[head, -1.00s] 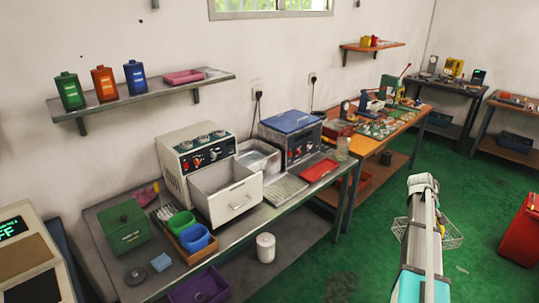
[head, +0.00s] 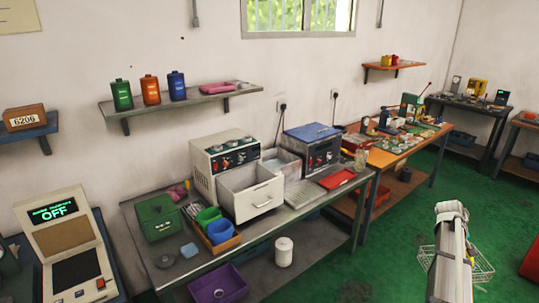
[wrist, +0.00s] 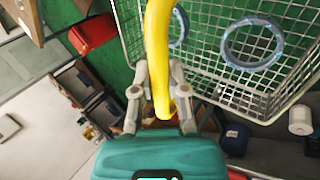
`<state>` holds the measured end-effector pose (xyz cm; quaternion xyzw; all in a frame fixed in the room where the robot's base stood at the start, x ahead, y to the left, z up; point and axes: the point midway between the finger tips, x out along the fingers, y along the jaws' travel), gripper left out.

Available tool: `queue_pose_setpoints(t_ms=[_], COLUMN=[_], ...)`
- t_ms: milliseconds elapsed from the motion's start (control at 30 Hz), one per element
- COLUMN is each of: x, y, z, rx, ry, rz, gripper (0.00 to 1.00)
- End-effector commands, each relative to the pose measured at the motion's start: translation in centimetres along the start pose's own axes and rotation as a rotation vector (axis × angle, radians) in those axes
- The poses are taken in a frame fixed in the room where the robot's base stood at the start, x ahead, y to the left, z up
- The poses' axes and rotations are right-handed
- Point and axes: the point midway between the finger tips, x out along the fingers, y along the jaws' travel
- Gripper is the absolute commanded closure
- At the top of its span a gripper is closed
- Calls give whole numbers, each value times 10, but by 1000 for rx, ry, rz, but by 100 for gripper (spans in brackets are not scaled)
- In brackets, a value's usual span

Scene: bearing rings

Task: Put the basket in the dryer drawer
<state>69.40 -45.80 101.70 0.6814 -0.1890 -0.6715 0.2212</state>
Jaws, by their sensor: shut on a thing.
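The wire basket (head: 478,266) hangs at the lower right of the head view, partly hidden behind my arm. In the wrist view the basket (wrist: 208,62) fills the top, with blue-grey rings (wrist: 253,44) in it. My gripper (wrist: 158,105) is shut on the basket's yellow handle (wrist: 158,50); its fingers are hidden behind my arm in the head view. The dryer (head: 225,158) is the cream box with knobs on the bench. Its drawer (head: 252,196) is pulled out in front, and its inside looks empty.
The dryer stands on a grey bench (head: 312,206). Green floor (head: 390,245) lies open between bench and arm.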

Motion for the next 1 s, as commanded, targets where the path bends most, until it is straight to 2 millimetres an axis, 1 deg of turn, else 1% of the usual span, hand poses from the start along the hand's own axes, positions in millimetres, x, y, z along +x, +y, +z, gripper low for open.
queue_pose_setpoints(t_ms=[300,767,1000], x=[-7,-12,-18], y=[-10,-17,-26], z=[-9,-15,-22], rx=[-16,-27,-39], ry=[11,18,26], rz=[1,1,1], gripper=[100,100,100])
